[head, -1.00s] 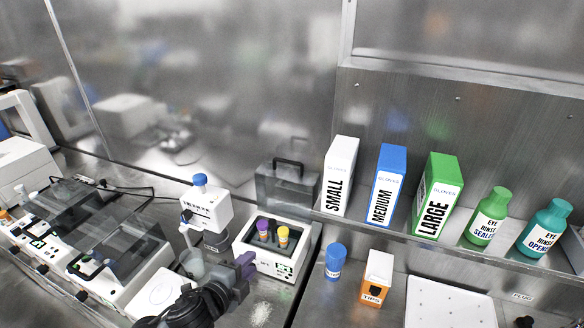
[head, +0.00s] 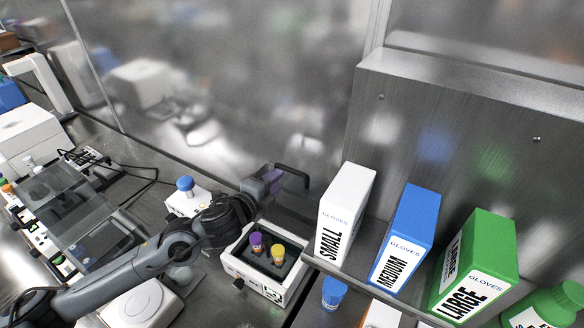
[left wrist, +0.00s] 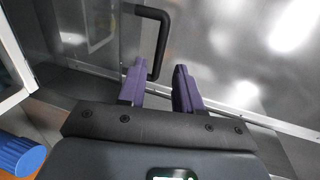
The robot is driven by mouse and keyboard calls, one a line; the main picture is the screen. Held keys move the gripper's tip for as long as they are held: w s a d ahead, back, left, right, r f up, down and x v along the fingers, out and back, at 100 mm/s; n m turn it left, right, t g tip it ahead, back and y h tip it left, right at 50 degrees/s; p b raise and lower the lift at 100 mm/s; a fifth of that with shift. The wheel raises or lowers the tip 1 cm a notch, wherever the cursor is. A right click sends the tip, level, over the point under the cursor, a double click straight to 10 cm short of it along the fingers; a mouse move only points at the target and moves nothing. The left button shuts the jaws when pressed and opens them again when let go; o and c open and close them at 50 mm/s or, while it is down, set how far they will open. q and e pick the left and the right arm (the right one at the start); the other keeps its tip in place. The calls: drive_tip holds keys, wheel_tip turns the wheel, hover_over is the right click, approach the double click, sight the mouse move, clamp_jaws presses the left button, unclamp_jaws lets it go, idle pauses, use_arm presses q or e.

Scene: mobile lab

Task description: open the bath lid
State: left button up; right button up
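The white bath (head: 238,268) stands at the lower middle of the head view, its well uncovered, with a purple-capped and a yellow-capped tube inside. Its smoky clear lid stands raised at the back, mostly hidden behind my left arm. The lid's black handle (head: 296,172) shows at the top, and also in the left wrist view (left wrist: 160,40). My left gripper (head: 275,182) is beside the handle. In the left wrist view its purple fingers (left wrist: 160,90) are apart, with the handle's near end just ahead of the gap. My right gripper is out of view.
A shelf at right holds white (head: 345,215), blue (head: 405,238) and green (head: 476,265) glove boxes. A blue-capped bottle (head: 333,293) stands right of the bath. Another device with smoky lids (head: 75,195) is at left. A metal wall is close behind the lid.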

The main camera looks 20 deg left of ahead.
sight(289, 171)
use_arm(q)
drive_tip(key=b+x, duration=0.1)
drive_tip(key=x, duration=0.7)
drive_tip(key=shift+w, duration=0.1)
clamp_jaws()
drive_tip(key=shift+d, duration=0.1)
